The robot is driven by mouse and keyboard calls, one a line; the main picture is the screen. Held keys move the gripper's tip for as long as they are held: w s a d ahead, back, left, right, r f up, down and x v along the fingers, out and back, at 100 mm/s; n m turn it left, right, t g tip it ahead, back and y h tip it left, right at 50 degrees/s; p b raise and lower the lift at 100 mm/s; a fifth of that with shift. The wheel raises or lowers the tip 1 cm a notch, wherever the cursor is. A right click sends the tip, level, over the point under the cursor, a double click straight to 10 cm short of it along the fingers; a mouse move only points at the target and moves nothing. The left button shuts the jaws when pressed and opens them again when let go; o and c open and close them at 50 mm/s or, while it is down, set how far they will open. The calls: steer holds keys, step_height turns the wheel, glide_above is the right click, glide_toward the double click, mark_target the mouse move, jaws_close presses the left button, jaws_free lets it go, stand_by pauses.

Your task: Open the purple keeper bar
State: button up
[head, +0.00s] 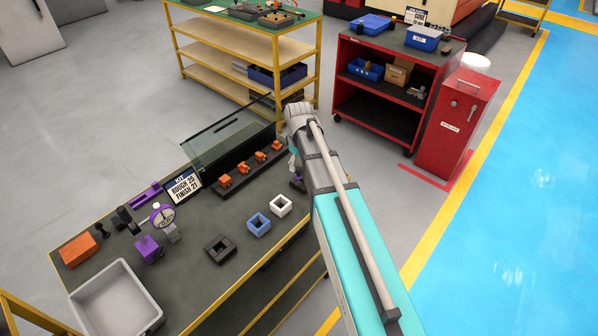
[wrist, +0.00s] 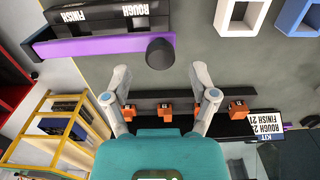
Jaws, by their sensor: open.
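In the wrist view the purple keeper bar (wrist: 100,47) runs along the near edge of a black box (wrist: 100,20) lettered FINISH and ROUGH. A dark round knob (wrist: 160,53) stands at the bar's right end. My gripper (wrist: 161,70) is open and empty, its two fingers spread wide. The knob appears between and just beyond the fingertips; I see no contact. In the head view my arm hides most of this spot.
A black rack (head: 250,168) with several orange electrodes stands near a clear panel (head: 225,130). White (head: 280,206), blue (head: 258,225) and black (head: 220,249) square frames lie on the bench. A purple gauge (head: 162,215) and grey bin (head: 117,300) are at left. A red cart (head: 385,90) stands beyond.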

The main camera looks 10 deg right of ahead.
steer(key=shift+f+b, duration=0.75)
steer(key=shift+f, duration=0.25)
jaws_close()
